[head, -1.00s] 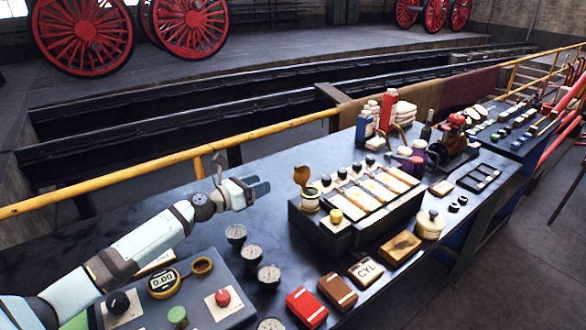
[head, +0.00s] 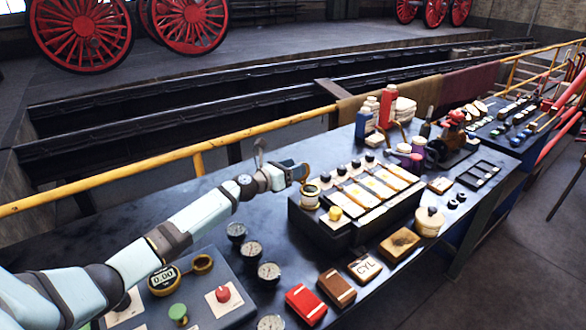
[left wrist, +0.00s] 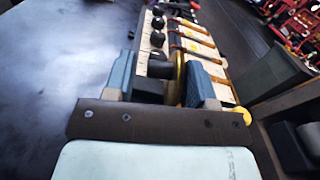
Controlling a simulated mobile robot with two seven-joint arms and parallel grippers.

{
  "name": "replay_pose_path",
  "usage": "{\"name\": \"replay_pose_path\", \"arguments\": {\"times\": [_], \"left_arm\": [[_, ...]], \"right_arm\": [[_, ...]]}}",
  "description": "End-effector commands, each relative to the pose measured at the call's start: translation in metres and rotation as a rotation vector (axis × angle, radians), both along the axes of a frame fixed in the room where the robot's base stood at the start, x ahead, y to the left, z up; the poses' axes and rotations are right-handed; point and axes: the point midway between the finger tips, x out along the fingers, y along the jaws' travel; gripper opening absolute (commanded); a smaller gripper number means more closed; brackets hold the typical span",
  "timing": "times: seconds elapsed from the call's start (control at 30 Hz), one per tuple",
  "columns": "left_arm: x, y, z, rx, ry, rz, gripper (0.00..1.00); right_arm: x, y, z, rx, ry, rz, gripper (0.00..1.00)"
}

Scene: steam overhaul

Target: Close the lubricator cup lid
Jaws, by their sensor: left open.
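The lubricator cup (head: 309,197) is a small pale cup with a brass rim at the left front corner of the dark block in the head view. Its brass lid (head: 306,172) stands raised above the cup, partly hidden by my left gripper (head: 294,174). In the left wrist view the lid shows nearly edge-on (left wrist: 179,78) between the two fingers of the left gripper (left wrist: 160,78), close to the right finger. The left gripper is open; I cannot tell whether a finger touches the lid. The cup is hidden in the left wrist view. My right gripper is not in view.
The dark block (head: 340,232) carries black knobs, pale plates and a yellow knob (head: 335,213) near the cup. Several gauges (head: 252,249) and a control panel (head: 205,315) lie in front of my left arm. A yellow rail (head: 265,132) runs behind the bench.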

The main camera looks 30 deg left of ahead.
Motion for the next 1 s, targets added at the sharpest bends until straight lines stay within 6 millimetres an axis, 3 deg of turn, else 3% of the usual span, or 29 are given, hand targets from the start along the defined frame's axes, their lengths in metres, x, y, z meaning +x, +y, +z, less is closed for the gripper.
{"name": "replay_pose_path", "arguments": {"times": [0.07, 0.23, 1.0], "left_arm": [[-0.0001, -0.0001, 0.0000, 0.000, 0.000, 0.000, 0.51], [-0.0002, 0.0001, 0.0000, 0.000, 0.000, 0.000, 0.12], [-0.0011, -0.0015, 0.0013, 0.037, -0.015, 0.000, 0.11]], "right_arm": [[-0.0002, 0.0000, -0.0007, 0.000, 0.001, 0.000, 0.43], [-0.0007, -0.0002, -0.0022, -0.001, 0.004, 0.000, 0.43], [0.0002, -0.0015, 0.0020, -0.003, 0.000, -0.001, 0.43]]}}
